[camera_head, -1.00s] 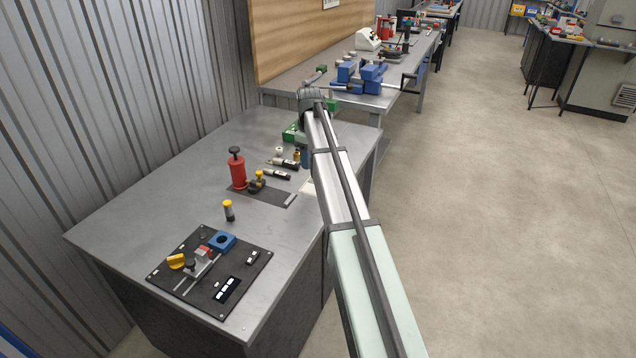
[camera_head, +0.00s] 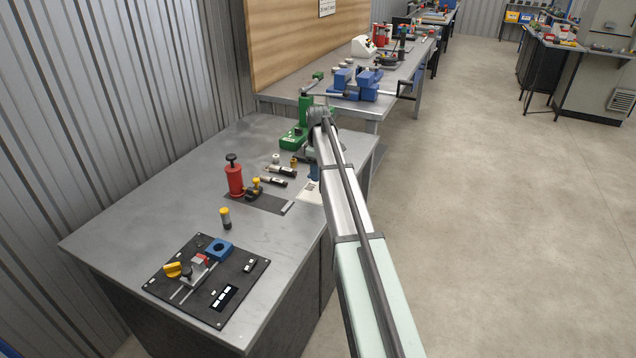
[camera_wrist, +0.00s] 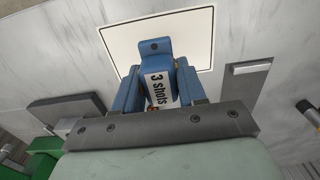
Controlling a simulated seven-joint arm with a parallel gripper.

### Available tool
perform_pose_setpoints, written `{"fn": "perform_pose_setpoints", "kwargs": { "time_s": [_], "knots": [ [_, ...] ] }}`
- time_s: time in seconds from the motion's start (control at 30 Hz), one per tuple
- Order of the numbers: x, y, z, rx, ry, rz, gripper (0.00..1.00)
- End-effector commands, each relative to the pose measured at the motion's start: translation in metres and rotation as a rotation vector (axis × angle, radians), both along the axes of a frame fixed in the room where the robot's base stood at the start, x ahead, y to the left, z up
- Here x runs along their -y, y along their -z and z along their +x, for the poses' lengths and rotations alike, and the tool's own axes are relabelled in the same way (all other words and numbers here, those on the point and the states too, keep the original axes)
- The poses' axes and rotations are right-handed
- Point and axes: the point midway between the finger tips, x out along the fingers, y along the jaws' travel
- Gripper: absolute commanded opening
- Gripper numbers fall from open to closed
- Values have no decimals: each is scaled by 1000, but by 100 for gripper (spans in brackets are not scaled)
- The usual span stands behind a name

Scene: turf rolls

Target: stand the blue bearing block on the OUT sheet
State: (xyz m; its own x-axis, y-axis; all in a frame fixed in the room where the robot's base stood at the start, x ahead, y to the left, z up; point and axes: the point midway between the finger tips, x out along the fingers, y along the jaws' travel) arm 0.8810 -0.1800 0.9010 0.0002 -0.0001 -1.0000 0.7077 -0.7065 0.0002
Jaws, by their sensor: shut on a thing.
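The blue bearing block (camera_wrist: 154,52) is in my gripper (camera_wrist: 160,88), between its two blue fingers in the wrist view. It bears a white label reading "3 shots", and a dark hole or bolt shows near its top end. Behind it in that view is a white sheet with a black border (camera_wrist: 122,38), presumably the OUT sheet; no word on it can be read. I cannot tell whether the block touches the sheet. In the head view the sheet (camera_head: 307,192) lies at the bench's right edge, partly hidden by my arm, and a bit of blue shows by my gripper (camera_head: 313,172).
A green press (camera_head: 297,130) stands behind my gripper. A red pump bottle (camera_head: 234,177), a dark mat (camera_head: 262,203) and several small cylinders lie to the left. A black panel (camera_head: 235,290) with another blue holed block (camera_head: 219,249) is at the front. The left bench top is clear.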

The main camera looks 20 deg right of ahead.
Motion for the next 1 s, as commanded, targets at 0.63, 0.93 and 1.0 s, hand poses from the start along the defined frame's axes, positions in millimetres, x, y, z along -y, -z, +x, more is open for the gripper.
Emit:
{"fn": "perform_pose_setpoints", "kwargs": {
  "time_s": [0.63, 0.93, 1.0],
  "knots": [
    [0, 45, 0, 1, 1, -1, 0],
    [0, 48, 0, 0, 1, 0, 44],
    [0, 48, 0, 0, 1, 0, 51]
  ]
}}
